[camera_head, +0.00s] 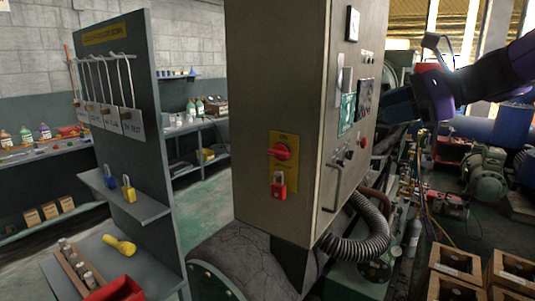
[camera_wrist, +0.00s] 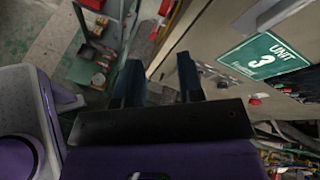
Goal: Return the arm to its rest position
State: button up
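My purple arm enters at the upper right of the head view. My gripper (camera_head: 390,106) is in the air to the right of the grey control cabinet (camera_head: 285,100), close to its panel side. In the wrist view the two dark fingers of my gripper (camera_wrist: 159,65) stand apart with nothing between them. The cabinet front has a red rotary switch (camera_head: 281,152) on a yellow plate, with a red padlock (camera_head: 278,184) hanging just below it. The green "UNIT 3" sign (camera_wrist: 262,56) shows on the cabinet in the wrist view.
A lockout board (camera_head: 130,130) with hanging tags stands at the left. Its shelves hold a blue padlock (camera_head: 109,177), a yellow padlock (camera_head: 128,189) and a yellow flashlight (camera_head: 119,244). A corrugated hose (camera_head: 372,228) and wooden crates (camera_head: 455,263) are at the lower right.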

jog(key=s+d+f+n+h, duration=0.1)
jog(key=s+f+n+h, duration=0.2)
jog(key=s, duration=0.4)
jog(key=s+d+f+n+h, duration=0.2)
jog(key=s+f+n+h, duration=0.2)
jog(key=s+n, duration=0.3)
jog(key=s+d+f+n+g+h, duration=0.1)
jog(key=s+f+n+h, duration=0.2)
jog(key=s+n+h, duration=0.2)
jog(key=s+n, duration=0.2)
jog(key=shift+s+d+f, duration=0.3)
jog(key=shift+s+d, duration=0.05)
jog(key=shift+s, duration=0.05)
